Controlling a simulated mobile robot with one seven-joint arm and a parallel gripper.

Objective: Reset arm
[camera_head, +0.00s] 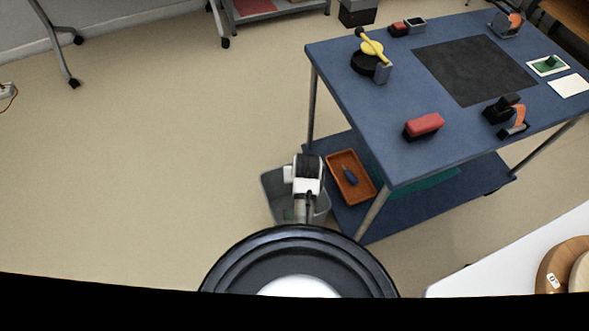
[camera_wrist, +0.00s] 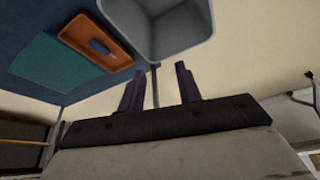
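My gripper shows in the wrist view (camera_wrist: 160,88) with its two dark fingers apart and nothing between them. In the head view my arm's white and black end stands over a grey bin on the floor, and the fingers are hidden there. The grey bin (camera_head: 272,198) is beside the blue table's lower shelf. It also shows in the wrist view (camera_wrist: 165,35), beyond the fingertips. An orange tray (camera_head: 338,166) with a dark blue object (camera_head: 350,175) in it lies on the lower shelf.
The blue table (camera_head: 380,125) carries a dark mat (camera_head: 475,70), a red-topped block (camera_head: 424,126), a yellow and black item (camera_head: 370,50) and several small tools. A white surface (camera_head: 500,265) with a round wooden item is at lower right. Floor at left is clear.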

